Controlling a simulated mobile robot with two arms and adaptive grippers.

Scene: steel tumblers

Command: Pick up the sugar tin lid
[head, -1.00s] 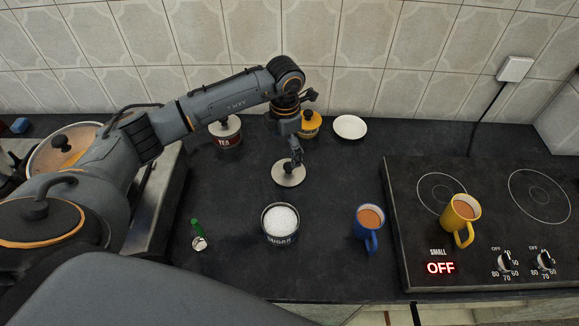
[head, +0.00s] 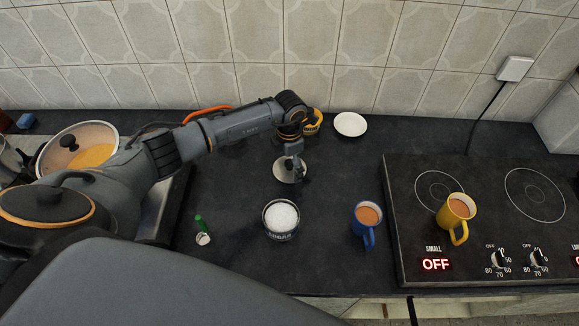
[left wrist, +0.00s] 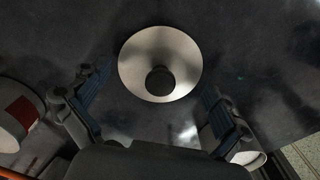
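The sugar tin lid (head: 281,172) is a round pale disc with a dark knob, lying on the dark worktop behind the open sugar tin (head: 281,234), which is full of white sugar. In the left wrist view the whole lid (left wrist: 143,62) shows, with its knob. My left gripper (head: 293,165) is over the lid and hides part of it in the head view. In the left wrist view its two fingers (left wrist: 155,85) are spread wide, one to each side of the lid, with nothing between them. Their exact height above the lid is unclear. My right gripper is not in view.
A blue mug (head: 365,226) stands to the right, beside the hob (head: 420,185) with a yellow mug (head: 456,219). A green-handled item (head: 201,228) lies left of the sugar tin. A yellow tin (head: 313,122) and white saucer (head: 350,124) stand behind.

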